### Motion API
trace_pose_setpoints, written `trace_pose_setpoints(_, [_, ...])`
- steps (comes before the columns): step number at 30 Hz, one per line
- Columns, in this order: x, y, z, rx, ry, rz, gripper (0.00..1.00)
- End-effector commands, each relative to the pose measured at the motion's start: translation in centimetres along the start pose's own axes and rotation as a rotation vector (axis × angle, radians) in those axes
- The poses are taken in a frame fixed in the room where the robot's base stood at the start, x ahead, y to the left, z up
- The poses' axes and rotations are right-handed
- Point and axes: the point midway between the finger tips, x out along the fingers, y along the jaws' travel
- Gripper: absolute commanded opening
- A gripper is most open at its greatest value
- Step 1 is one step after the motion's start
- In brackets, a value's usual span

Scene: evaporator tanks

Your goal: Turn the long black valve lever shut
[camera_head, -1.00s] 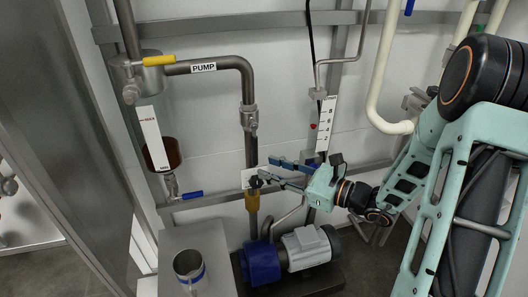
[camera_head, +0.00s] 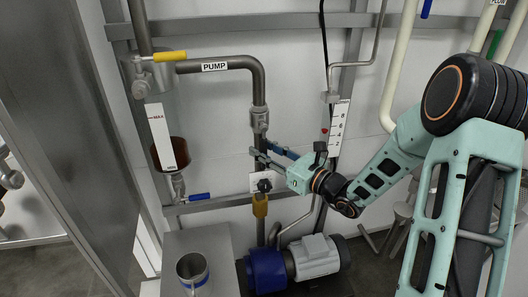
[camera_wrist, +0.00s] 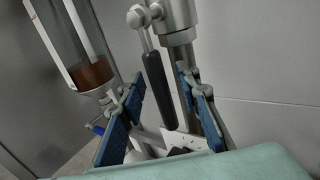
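The long black valve lever (camera_wrist: 157,83) hangs steeply down from a steel valve (camera_wrist: 176,18) on the vertical pipe in the wrist view. My gripper (camera_wrist: 157,80) is open, with one blue-padded finger to each side of the lever in the picture. A gap shows on both sides, and I see no contact. In the head view my gripper (camera_head: 264,148) is just below the steel valve (camera_head: 259,120) on the pump pipe. The lever is not clear there, largely hidden by the fingers.
A yellow valve handle (camera_head: 260,205) with a black knob (camera_head: 264,185) sits below my gripper. A sight glass with brown liquid (camera_head: 180,150) is on the left. A gauge strip (camera_head: 339,125) stands to the right. A pump (camera_head: 300,258) and a steel cup (camera_head: 191,270) are lower down.

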Motion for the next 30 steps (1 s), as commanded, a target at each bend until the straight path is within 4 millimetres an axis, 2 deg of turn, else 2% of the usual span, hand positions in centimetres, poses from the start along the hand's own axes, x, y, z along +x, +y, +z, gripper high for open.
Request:
trace_pose_setpoints(8, [0.20, 0.04, 0.01, 0.000, 0.000, 0.001, 0.30])
trace_pose_setpoints(17, [0.17, 0.04, 0.01, 0.000, 0.000, 0.001, 0.00])
trace_pose_setpoints(30, [0.06, -0.05, 0.05, -0.005, 0.003, 0.001, 0.00])
